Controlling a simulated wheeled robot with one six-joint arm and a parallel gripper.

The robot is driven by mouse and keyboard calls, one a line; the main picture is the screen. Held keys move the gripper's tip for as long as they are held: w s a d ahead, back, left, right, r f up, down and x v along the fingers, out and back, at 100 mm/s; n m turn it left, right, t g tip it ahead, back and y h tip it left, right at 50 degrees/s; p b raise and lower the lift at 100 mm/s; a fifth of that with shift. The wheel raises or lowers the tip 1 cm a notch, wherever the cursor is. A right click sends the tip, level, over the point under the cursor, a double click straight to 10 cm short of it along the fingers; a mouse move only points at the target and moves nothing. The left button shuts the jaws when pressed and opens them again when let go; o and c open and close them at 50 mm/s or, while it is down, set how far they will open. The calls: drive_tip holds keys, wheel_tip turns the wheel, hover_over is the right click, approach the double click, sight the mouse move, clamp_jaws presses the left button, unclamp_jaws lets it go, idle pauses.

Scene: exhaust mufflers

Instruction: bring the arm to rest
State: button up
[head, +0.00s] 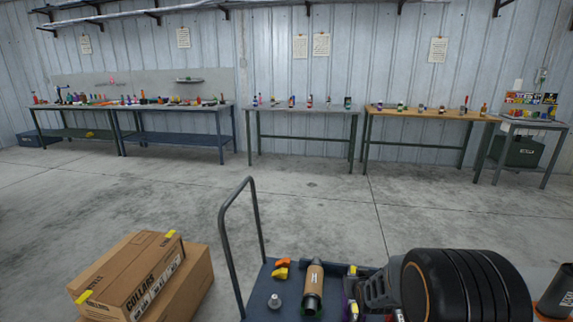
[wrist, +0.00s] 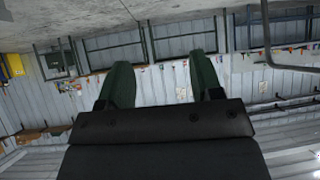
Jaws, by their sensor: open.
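My gripper (wrist: 162,66) shows in the wrist view with its two dark green fingers spread apart and nothing between them. The wrist view is upside down, with the floor at the top and the wall and benches beyond the fingers. In the head view my arm's thick black joint (head: 465,285) fills the lower right, over the trolley. I cannot make out my fingertips in the head view.
A blue trolley (head: 255,297) with a tall handle stands close in front, bearing a brown-and-black cylinder (head: 313,285), orange and yellow pieces (head: 281,269) and a grey knob (head: 274,301). Cardboard boxes (head: 135,272) are at left. Workbenches (head: 300,110) line the far wall; floor between is clear.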

drive_tip(key=s+a+r+g+p, duration=0.2)
drive_tip(key=s+r+p, duration=0.25)
drive_tip(key=r, duration=0.55)
drive_tip(key=s+a+r+g+p, duration=0.1)
drive_tip(key=s+r+p, duration=0.2)
drive_tip(key=s+r, duration=0.45)
drive_tip(key=s+a+r+n+g+y+p, duration=0.1)
drive_tip(key=s+a+r+g+p, duration=0.1)
drive_tip(key=s+r+p, duration=0.5)
drive_tip(key=s+r+g, duration=0.1)
drive_tip(key=s+r, duration=0.3)
drive_tip(key=r, duration=0.1)
drive_tip(key=shift+s+a+g, duration=0.15)
drive_tip(key=shift+s+g, duration=0.15)
drive_tip(key=shift+s, duration=0.05)
